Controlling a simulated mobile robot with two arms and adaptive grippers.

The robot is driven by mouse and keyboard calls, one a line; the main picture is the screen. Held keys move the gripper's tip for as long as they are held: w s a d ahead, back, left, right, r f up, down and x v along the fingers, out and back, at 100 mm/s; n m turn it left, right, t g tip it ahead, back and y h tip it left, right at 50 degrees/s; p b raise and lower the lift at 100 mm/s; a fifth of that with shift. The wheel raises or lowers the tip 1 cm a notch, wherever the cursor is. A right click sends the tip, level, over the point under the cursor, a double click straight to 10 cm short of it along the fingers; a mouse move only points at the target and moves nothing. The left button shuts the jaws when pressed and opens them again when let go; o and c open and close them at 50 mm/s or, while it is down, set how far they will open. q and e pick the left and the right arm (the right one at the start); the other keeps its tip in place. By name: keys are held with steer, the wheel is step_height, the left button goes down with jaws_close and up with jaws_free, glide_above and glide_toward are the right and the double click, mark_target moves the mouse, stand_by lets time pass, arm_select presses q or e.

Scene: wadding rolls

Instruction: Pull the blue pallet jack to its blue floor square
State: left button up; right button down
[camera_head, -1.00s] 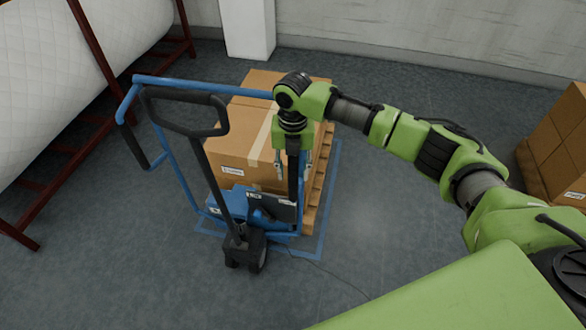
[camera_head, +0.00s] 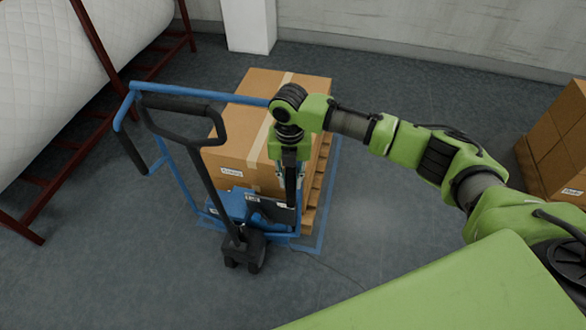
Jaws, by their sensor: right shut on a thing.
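The blue pallet jack (camera_head: 190,180) stands left of centre with its black looped handle (camera_head: 182,118) tilted toward the left. A wooden pallet (camera_head: 320,185) bearing a big brown carton (camera_head: 237,140) rests at its far side. Blue tape lines of the floor square (camera_head: 326,212) show beside and in front of the pallet; the rest is hidden under the load. My right gripper (camera_head: 290,182) points down at the right post of the jack's blue frame and is shut on that frame; my wrist partly hides the contact. My left gripper is out of view.
A dark red rack (camera_head: 95,50) with white wadding rolls (camera_head: 50,80) stands at the left. A white pillar (camera_head: 248,25) and a wall close off the back. More cartons (camera_head: 560,140) stand at the right. The floor in the front and right middle is clear.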

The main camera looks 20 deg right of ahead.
steer(key=shift+s+a+f, duration=0.15)
steer(key=shift+s+a, duration=0.15)
steer(key=shift+s, duration=0.2)
steer(key=c, duration=1.8)
jaws_free()
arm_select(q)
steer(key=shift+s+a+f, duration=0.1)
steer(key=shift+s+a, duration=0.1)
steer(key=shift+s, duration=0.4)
arm_select(e)
steer(key=shift+w+d+r, duration=0.1)
steer(key=shift+r, duration=0.2)
steer(key=shift+w+r, duration=0.1)
steer(key=shift+w+d+r, duration=0.1)
steer(key=shift+r, duration=0.1)
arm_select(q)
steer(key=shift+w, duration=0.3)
arm_select(e)
steer(key=r, duration=1.1)
steer(key=shift+s+a+r, duration=0.15)
steer(key=shift+s+a, duration=0.15)
steer(key=shift+s, duration=0.05)
steer(key=shift+s, duration=0.1)
